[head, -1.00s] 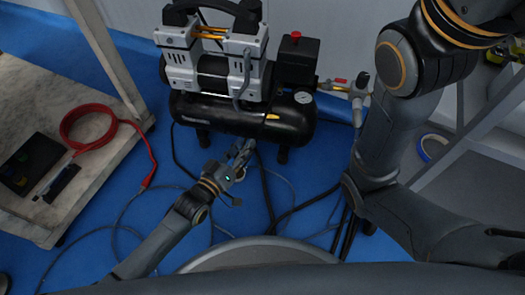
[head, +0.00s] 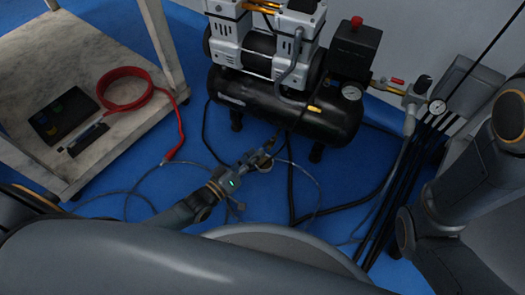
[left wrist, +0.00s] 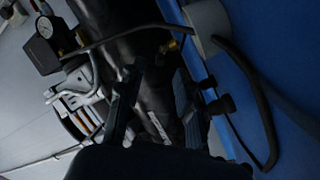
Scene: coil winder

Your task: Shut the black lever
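The air compressor's black tank (head: 285,112) lies on the blue floor in the upper middle of the head view. My left gripper (head: 263,157) is in front of and below it, apart from it as far as I can tell. In the left wrist view the fingers of the left gripper (left wrist: 158,100) are spread, with the dark tank (left wrist: 145,60) behind them and nothing held. A small brass fitting (left wrist: 172,45) shows past the fingers. I cannot pick out the black lever for sure. My right gripper is outside the frames; only right arm links show.
Black hoses and thin cables cross the blue floor (head: 200,135). A cart (head: 100,58) with a coiled red cable (head: 126,90) stands at left.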

